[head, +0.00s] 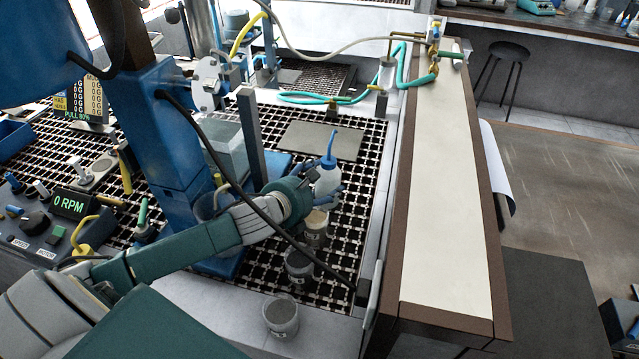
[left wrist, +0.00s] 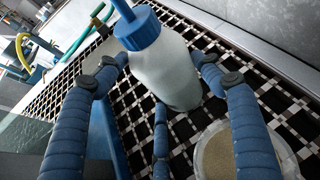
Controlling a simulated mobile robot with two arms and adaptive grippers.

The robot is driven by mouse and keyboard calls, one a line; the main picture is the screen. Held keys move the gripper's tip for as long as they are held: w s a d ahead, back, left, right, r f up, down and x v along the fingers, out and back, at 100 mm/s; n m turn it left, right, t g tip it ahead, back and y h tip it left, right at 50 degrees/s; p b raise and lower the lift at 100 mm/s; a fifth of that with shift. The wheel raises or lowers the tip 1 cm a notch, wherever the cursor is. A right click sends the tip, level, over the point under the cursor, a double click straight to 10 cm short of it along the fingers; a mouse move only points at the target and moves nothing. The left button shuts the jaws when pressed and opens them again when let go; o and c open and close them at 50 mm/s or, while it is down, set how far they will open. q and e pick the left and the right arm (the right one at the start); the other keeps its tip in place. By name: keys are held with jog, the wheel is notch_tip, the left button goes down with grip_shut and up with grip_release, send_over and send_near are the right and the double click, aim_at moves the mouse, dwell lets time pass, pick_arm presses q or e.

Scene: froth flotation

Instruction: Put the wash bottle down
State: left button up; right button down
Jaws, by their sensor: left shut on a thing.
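The wash bottle (head: 326,182) is white with a blue cap and a blue spout. It is upright or nearly so above the metal grating (head: 345,240), right of the blue flotation machine. My left gripper (head: 326,194) reaches it from the left and is shut on it. In the left wrist view the bottle (left wrist: 168,72) stands between the blue fingers of the gripper (left wrist: 160,82), with its spout cut off at the top edge. I cannot tell whether its base touches the grating. My right gripper is not in view.
Three cups stand in a row in front of the bottle: a near one (head: 281,317), a middle one (head: 299,265) and a far one (head: 316,228). A grey mat (head: 320,140) lies behind. A pale-topped ledge (head: 440,190) borders the grating on the right. A black cable crosses the front.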

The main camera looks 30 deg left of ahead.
pick_arm(q)
jog(key=o, duration=0.8)
jog(key=shift+o, duration=0.2)
jog(key=shift+s, duration=0.15)
jog(key=shift+s+r, duration=0.15)
jog(key=shift+s, duration=0.2)
jog(key=b+v, duration=0.1)
jog(key=v, duration=1)
jog(key=shift+r, duration=0.1)
